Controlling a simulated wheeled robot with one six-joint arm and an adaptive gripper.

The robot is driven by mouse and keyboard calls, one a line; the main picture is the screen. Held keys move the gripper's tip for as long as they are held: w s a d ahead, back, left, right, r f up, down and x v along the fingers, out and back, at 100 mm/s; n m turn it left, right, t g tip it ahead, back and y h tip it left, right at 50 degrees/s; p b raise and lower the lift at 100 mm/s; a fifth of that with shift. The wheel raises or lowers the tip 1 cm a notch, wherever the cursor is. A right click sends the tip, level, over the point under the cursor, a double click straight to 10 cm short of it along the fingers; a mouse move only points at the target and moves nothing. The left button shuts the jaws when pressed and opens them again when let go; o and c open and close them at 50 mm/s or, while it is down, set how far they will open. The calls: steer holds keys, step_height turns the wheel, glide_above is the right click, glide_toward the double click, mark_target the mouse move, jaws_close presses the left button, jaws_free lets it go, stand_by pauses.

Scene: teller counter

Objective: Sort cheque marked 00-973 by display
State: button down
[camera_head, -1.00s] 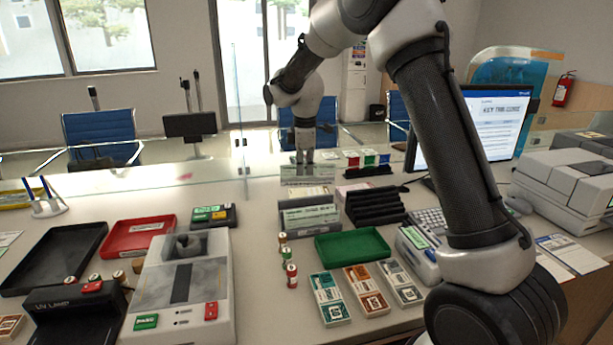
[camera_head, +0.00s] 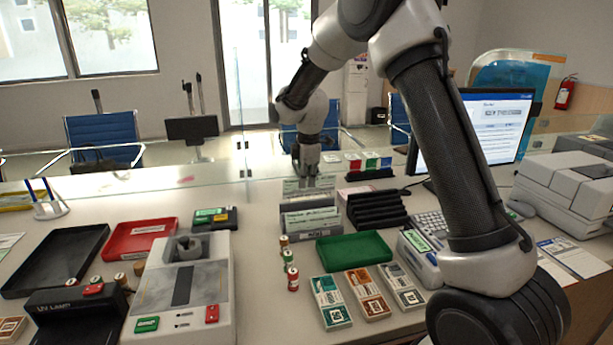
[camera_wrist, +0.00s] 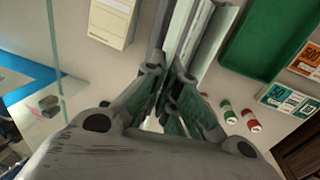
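In the head view, my gripper (camera_head: 307,172) points down at the back of a grey upright holder (camera_head: 312,234) with pale green slips (camera_head: 308,217) standing in it. In the wrist view, my gripper's fingertips (camera_wrist: 168,72) are close together beside the holder's thin upright panels (camera_wrist: 207,38). Whether a slip is between them is not clear. The marking 00-973 is not readable on any slip. The display (camera_head: 497,125) at the right shows a page with a blue header and small, unreadable text.
A black stepped rack (camera_head: 377,210) stands right of the holder, with a green tray (camera_head: 354,249) in front. Red (camera_head: 139,240) and black (camera_head: 50,262) trays lie at the left. A grey machine (camera_head: 183,285), small rollers and banknote bundles fill the front. A clear screen stands behind.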

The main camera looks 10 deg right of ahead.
steer(key=shift+f, duration=3.05)
steer(key=c, duration=1.6)
jaws_free()
steer(key=shift+o, duration=0.2)
steer(key=shift+r, duration=3.5)
